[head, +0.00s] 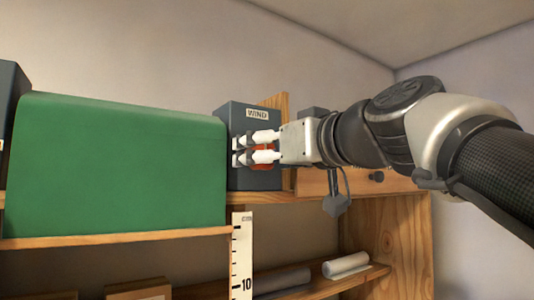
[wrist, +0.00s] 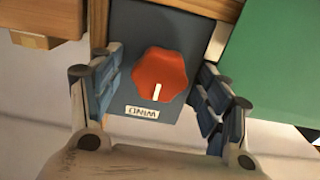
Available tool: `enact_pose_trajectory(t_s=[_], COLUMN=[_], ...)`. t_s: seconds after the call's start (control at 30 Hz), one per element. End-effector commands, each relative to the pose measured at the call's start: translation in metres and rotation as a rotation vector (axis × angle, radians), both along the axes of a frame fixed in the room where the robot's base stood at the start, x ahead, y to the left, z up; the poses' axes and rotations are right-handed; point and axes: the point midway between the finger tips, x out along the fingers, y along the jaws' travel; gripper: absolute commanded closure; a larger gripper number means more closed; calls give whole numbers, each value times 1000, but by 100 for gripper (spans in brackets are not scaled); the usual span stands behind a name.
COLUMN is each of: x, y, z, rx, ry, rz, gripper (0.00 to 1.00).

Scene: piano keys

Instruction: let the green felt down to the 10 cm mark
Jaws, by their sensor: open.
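The green felt (head: 115,165) hangs as a broad sheet at the left in the head view, its lower edge just above a wooden bar. A white cm scale (head: 242,255) stands at its lower right; its 10 mark lies well below the felt's edge. A dark box labelled WIND (head: 252,112) carries an orange lobed knob, clear in the wrist view (wrist: 163,75), with a white pointer line toward the label. My gripper (head: 239,150) is at the box front. Its open fingers stand on either side of the knob, with gaps visible in the wrist view (wrist: 158,80).
A wooden shelf unit (head: 410,240) stands behind, with a drawer right of the box. A white roll (head: 346,265) and a grey roll (head: 282,281) lie on its lower shelf. The felt (wrist: 270,65) is close to the right finger in the wrist view.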

Motion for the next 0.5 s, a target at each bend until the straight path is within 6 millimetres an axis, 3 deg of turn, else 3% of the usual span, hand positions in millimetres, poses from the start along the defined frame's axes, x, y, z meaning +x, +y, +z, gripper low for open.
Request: enact_pose_trajectory(t_s=[0.13,0.5], x=[0,0], y=[0,0], z=[0,0], rx=[-1,-1], ry=[1,1], rz=[0,0], gripper=[31,56])
